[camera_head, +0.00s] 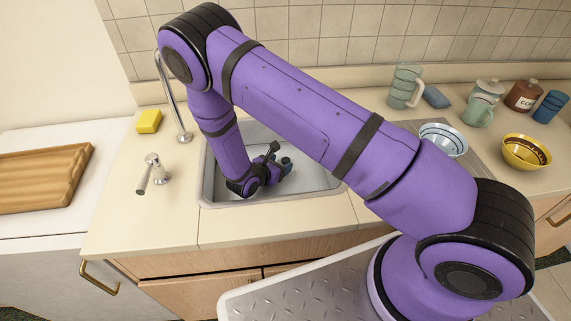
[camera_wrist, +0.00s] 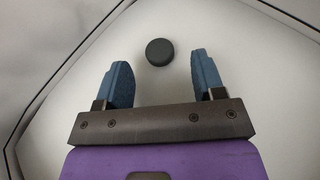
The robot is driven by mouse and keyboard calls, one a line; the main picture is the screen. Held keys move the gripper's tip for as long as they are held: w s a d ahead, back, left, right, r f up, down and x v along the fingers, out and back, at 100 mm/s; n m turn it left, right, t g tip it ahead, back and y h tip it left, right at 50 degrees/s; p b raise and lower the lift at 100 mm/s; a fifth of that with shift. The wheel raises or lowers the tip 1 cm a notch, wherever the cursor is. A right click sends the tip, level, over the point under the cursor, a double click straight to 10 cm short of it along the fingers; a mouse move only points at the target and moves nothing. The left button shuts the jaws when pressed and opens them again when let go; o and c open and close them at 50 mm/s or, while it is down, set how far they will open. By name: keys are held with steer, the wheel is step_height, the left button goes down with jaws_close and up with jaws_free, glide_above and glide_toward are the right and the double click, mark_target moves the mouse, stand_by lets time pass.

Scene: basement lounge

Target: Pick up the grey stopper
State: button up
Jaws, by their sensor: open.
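The grey stopper is a small dark round disc (camera_wrist: 160,52) in the wrist view, lying on the pale floor of the sink. My gripper (camera_wrist: 162,75) is open, with its two blue fingers apart and nothing between them. In the head view my gripper (camera_head: 284,166) is down inside the sink basin (camera_head: 316,181). The stopper cannot be made out clearly there, as my wrist and fingers are in the way.
A chrome faucet (camera_head: 176,105) and tap handle (camera_head: 153,172) stand left of the sink, with a yellow sponge (camera_head: 149,121) nearby. A wooden board (camera_head: 42,178) lies far left. The sink walls surround my gripper.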

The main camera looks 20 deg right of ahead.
mark_target(285, 160)
steer(key=x, duration=0.4)
steer(key=shift+w, duration=0.1)
steer(key=c, duration=1)
steer(key=shift+r, duration=0.1)
